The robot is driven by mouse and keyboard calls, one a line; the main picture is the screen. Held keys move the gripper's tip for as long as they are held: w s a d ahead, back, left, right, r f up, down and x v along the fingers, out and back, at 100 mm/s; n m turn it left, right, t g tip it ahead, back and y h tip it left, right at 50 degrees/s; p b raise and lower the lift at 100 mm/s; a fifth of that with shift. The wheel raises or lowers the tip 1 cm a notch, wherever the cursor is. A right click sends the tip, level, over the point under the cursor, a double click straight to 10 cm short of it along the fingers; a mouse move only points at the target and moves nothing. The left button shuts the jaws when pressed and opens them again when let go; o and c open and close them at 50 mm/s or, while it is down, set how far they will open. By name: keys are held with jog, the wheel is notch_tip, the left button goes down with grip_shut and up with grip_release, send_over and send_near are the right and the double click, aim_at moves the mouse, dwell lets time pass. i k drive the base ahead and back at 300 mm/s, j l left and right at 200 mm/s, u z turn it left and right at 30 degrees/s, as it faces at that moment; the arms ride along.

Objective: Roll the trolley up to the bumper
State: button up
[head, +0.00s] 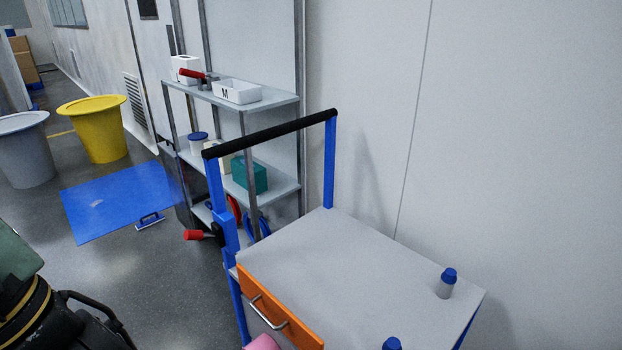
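The trolley (370,275) stands close to the wall at the lower right in the head view. It has a grey top, blue posts and a black push bar (270,133) at its far end. An orange drawer front (280,306) with a metal handle is on its left side. A red-knobbed lever (195,234) sticks out from its left post. Two small blue-capped bottles, one of them (446,284) near the right corner, stand on the top. I cannot make out a bumper.
A metal shelf rack (275,100) with boxes stands behind the push bar. A blue mat (125,200), a yellow bin (94,130) and a grey bin (27,150) are at the left. A dark, yellow-banded object (40,310) fills the lower left. Bare floor lies between.

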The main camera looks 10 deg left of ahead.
aim_at(355, 286)
jog(key=i+j+u, duration=0.25)
jog(key=i+j, duration=0.5)
